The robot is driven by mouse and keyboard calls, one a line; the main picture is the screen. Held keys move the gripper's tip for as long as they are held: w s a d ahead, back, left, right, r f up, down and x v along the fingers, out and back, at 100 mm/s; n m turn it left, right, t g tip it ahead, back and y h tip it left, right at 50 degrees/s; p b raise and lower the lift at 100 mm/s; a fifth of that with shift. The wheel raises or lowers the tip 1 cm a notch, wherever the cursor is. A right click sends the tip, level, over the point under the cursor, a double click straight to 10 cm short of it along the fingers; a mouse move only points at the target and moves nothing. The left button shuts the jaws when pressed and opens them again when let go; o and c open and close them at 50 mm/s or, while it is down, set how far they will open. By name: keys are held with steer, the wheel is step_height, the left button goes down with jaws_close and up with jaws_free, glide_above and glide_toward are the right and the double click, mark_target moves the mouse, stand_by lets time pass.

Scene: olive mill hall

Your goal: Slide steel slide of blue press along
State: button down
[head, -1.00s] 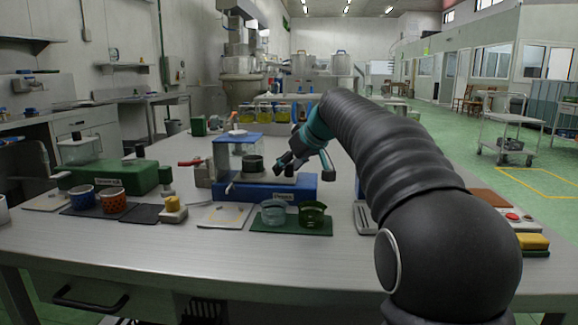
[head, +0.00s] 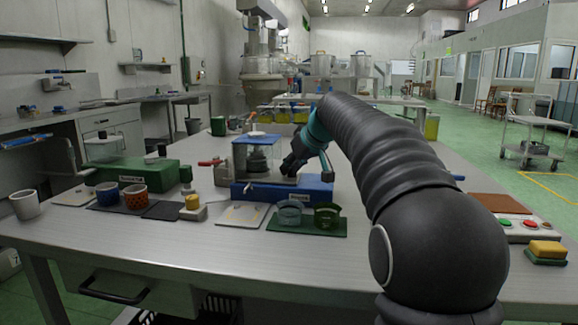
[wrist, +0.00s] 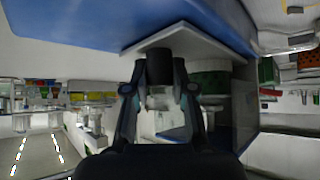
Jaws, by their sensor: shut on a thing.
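The blue press (head: 310,191) stands on the steel table, with a blue base and a clear housing under a blue top (head: 263,138). Its steel slide (head: 277,179) is a pale plate on the base, also seen in the wrist view (wrist: 205,36). A dark round pot (head: 258,159) rides on the slide and shows within the clear housing. My gripper (head: 291,166) is at the right end of the slide. In the wrist view my gripper (wrist: 162,88) is shut on a part of the slide, mostly hidden between the fingers.
A red-handled clamp (head: 211,162) is beside the press.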

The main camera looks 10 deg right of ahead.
steer(key=shift+a, duration=0.15)
steer(key=c, duration=0.9)
jaws_free()
steer(key=shift+w+a, duration=0.1)
steer(key=shift+a, duration=0.1)
steer(key=shift+c, duration=0.2)
steer(key=shift+d, duration=0.15)
steer(key=shift+s+d+r, duration=0.2)
steer(key=shift+s+r, duration=0.15)
steer(key=shift+r, duration=0.05)
steer(key=v, duration=1.1)
